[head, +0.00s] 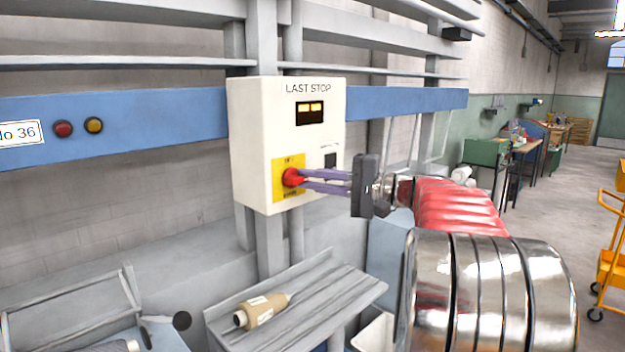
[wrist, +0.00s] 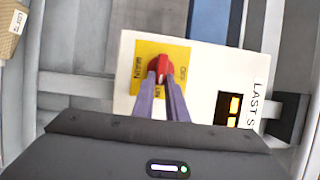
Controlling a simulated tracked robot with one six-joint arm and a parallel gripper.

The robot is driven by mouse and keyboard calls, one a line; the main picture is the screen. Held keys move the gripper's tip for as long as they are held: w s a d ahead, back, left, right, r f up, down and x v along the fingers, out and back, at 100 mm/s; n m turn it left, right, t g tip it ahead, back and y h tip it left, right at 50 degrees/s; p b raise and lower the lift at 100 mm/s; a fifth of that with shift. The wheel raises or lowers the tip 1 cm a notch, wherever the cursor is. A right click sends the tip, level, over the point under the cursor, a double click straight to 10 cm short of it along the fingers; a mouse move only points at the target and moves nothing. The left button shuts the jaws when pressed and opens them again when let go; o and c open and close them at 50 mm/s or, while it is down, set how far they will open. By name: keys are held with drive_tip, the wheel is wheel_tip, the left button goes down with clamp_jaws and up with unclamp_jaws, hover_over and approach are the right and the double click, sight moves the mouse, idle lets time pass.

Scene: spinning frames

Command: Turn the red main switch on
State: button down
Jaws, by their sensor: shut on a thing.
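The red main switch (head: 292,177) is a knob on a yellow plate (head: 279,188), low on the front of a cream box (head: 260,120) labelled "LAST STOP". In the wrist view the red knob (wrist: 159,68) shows between and just beyond my fingertips, on the yellow plate (wrist: 180,55). My gripper (head: 306,180) comes from the right, and its two purple fingers are closed on the knob, one on each side. They also show in the wrist view (wrist: 161,84). The fingers hide part of the knob, and I cannot read its setting with certainty.
A lit amber display (head: 311,113) and a small dark panel (head: 330,160) are on the same box. Red and amber buttons (head: 78,127) sit on the blue rail at left. A brown spool (head: 262,310) lies on a grey shelf (head: 345,295) below. A yellow trolley (head: 611,265) stands at far right.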

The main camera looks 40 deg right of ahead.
drive_tip(key=shift+f, duration=0.25)
drive_tip(key=c, duration=2.1)
unclamp_jaws()
drive_tip(key=o, duration=0.3)
drive_tip(key=shift+r, duration=0.1)
drive_tip(key=shift+o, duration=0.2)
drive_tip(key=v, duration=1.3)
drive_tip(key=shift+s+d, duration=0.25)
